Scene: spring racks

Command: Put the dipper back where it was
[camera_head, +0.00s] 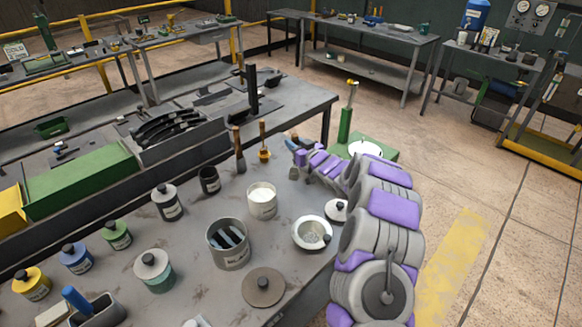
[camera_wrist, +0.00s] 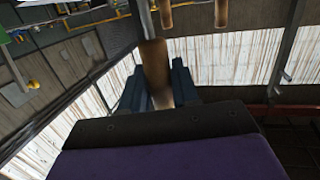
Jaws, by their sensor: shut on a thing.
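Two other wooden-handled tools stand to the left: one dark-ended (camera_head: 239,150), one brass-ended (camera_head: 263,141). They also seem to show in the wrist view (camera_wrist: 221,13).
A green stand (camera_head: 345,125) is behind my arm. Floor at right is clear.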

